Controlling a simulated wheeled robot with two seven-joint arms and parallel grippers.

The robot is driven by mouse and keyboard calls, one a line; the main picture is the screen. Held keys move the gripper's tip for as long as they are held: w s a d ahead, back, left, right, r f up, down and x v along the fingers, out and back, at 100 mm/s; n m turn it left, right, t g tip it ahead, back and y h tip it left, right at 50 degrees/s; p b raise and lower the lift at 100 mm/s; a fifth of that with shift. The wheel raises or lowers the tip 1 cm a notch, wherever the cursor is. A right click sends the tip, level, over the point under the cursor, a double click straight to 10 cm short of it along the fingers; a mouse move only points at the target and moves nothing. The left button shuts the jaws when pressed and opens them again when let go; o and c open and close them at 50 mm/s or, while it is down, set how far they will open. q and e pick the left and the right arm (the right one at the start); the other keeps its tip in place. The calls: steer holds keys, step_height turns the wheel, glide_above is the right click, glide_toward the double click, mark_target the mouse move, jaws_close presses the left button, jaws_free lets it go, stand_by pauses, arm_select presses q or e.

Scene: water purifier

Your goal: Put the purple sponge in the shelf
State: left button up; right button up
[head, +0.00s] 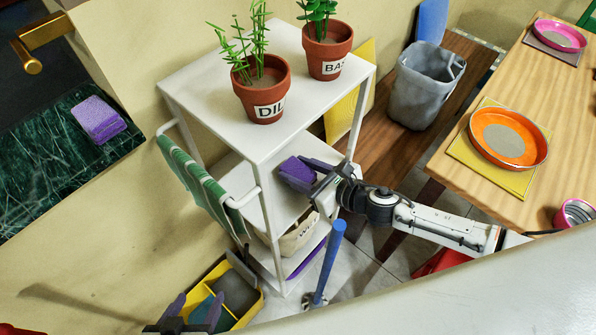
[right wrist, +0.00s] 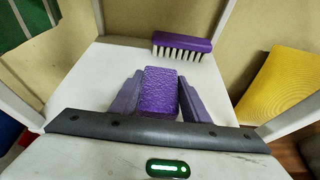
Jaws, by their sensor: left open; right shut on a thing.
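The white shelf unit (head: 205,80) stands in the middle of the head view, with a top board and lower boards. My right gripper (head: 312,172) reaches into it from the right at middle-board height. It is shut on a purple sponge (right wrist: 158,90), which sits between its purple fingers above the white board. The held sponge also shows in the head view (head: 296,170); I cannot tell whether it touches the board. Another purple sponge (head: 98,118) lies on the dark green counter at left. My left gripper (head: 193,312) is open and empty at the bottom left.
A purple brush (right wrist: 182,42) with white bristles lies at the back of the same board. Two potted plants (head: 264,92) stand on top. A striped green towel (head: 200,180) hangs at the shelf's left. A blue pole (head: 329,262) stands in front; a yellow caddy (head: 248,311) is below.

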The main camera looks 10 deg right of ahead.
steer(key=shift+r, duration=0.1)
steer(key=shift+f, duration=0.25)
steer(key=o, duration=1)
steer(key=shift+r, duration=0.1)
steer(key=shift+r, duration=0.3)
steer(key=shift+v, duration=5.9)
